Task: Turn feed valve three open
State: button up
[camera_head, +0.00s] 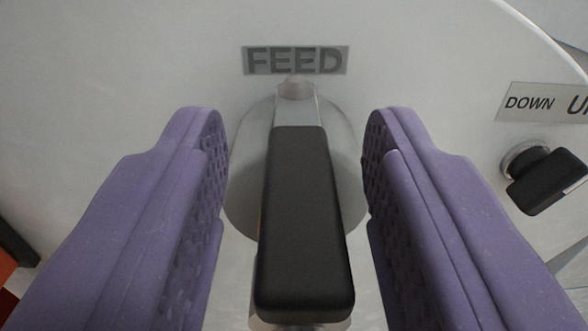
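The feed valve has a black lever handle (304,220) on a round metal base (244,185). A grey plate reading FEED (296,60) is on the white panel above it. No number shows on the plate. The handle points toward the bottom of the picture, roughly upright in the view. My gripper (296,160) is open, with one purple padded finger on each side of the handle. A gap shows between each finger and the handle. The lower part of the valve base is hidden behind the handle and fingers.
A black knob (547,180) with a DOWN label plate (545,103) is on the panel at the right, the plate cut by the frame edge. The white panel (130,60) is bare at the upper left. An orange and dark thing (10,262) shows at the lower left edge.

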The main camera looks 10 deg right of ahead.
aim_at(296, 316)
jog(key=v, duration=0.8)
jog(key=shift+w, duration=0.1)
